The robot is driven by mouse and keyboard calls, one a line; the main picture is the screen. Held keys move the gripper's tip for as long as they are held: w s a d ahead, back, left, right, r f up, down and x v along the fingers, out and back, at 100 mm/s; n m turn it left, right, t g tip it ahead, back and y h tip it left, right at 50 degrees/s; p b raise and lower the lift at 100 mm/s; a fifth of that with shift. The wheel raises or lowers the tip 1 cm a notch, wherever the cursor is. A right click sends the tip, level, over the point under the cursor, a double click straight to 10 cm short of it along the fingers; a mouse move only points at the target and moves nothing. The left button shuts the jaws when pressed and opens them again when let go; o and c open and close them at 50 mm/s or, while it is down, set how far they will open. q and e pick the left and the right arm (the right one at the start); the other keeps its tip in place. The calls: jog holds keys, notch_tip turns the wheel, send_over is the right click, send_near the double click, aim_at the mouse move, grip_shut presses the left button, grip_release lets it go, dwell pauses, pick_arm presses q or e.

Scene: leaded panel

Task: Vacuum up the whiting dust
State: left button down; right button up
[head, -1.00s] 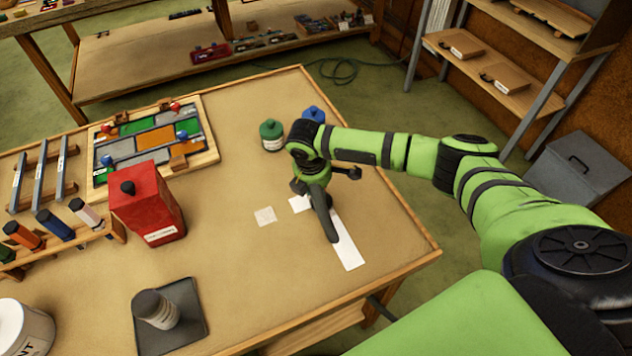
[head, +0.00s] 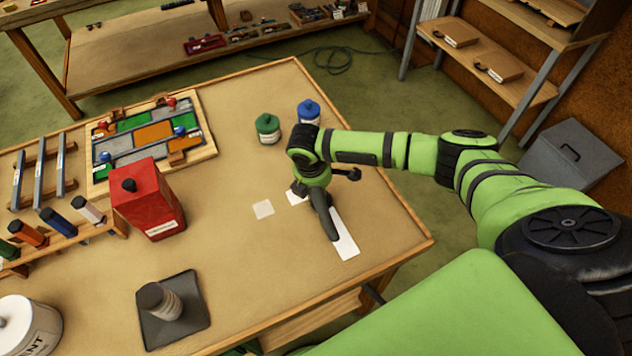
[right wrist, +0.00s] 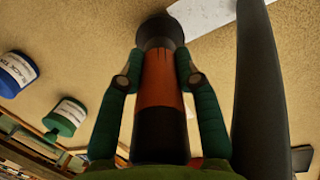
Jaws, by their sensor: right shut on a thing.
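In the right wrist view my right gripper (right wrist: 158,80) is shut on an orange and black cylindrical tool (right wrist: 163,95), probably the hand vacuum. Its black end points away from the gripper, close to the tabletop. In the head view my right gripper (head: 314,188) is low over the table's right part; a long dark piece beside it hides some of a white strip (head: 346,245). A white patch (head: 296,198) lies just left of the gripper, and a pale square (head: 263,209) lies farther left. I cannot tell which white area is the whiting dust. My left gripper is out of view.
Green (head: 267,128) and blue (head: 308,112) pots stand behind the gripper. A red can (head: 148,200), a leaded panel (head: 152,137) and a dark mat (head: 190,325) with a grey jar (head: 160,301) are left. The middle tabletop is clear.

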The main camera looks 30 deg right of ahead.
dwell(0.4)
jog(key=shift+s+p, duration=0.55)
jog(key=shift+s, duration=0.4)
jog(key=shift+s, duration=0.15)
jog(key=shift+s+a, duration=0.1)
jog(key=shift+s, duration=0.7)
jog(key=shift+s, duration=0.1)
jog(key=shift+s, duration=0.85)
jog(key=shift+s, duration=0.1)
jog(key=shift+s+a, duration=0.1)
jog(key=shift+s, duration=0.7)
